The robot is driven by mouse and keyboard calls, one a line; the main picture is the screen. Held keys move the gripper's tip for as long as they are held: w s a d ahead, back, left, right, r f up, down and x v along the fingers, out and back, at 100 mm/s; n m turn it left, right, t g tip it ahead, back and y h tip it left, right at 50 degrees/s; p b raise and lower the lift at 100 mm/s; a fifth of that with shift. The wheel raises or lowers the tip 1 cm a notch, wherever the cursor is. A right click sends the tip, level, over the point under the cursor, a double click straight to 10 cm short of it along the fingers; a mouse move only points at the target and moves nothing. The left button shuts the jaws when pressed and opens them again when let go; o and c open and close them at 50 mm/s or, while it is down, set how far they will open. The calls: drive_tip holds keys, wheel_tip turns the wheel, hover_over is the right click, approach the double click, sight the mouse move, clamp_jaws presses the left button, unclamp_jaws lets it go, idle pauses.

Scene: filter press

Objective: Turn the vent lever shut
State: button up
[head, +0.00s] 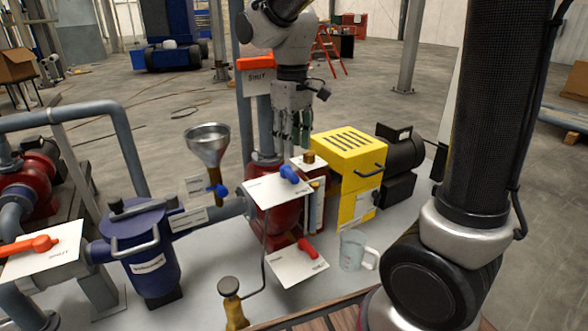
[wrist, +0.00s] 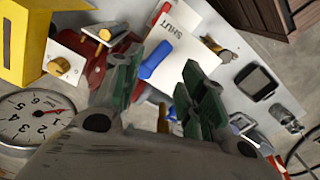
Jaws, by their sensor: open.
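A blue lever (head: 289,174) sits on a white plate (head: 272,190) above the red pump body (head: 270,218). Its small label is too blurred in the head view to confirm that it is the vent lever. In the wrist view the blue lever (wrist: 155,60) lies on a white plate (wrist: 184,45) with the word SHUT, and appears between my fingertips. My gripper (head: 293,140) points down, open and empty, above and slightly behind the plate. It also shows in the wrist view (wrist: 161,68), with fingers apart on either side of the lever; contact cannot be told.
A yellow box (head: 348,160) stands close at the right of my gripper, and a metal funnel (head: 207,142) at the left. A red lever (head: 307,247) on another plate sits below, near a clear mug (head: 352,250). An orange lever (head: 256,63) is behind. A gauge (wrist: 30,118) shows at lower left.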

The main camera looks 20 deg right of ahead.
sight(292, 174)
drive_tip(key=m, duration=0.4)
drive_tip(key=shift+w+m, duration=0.1)
drive_tip(key=shift+m, duration=0.2)
drive_tip(key=shift+f, duration=0.15)
wheel_tip(292, 174, down, 8)
drive_tip(key=shift+r, duration=0.2)
clamp_jaws()
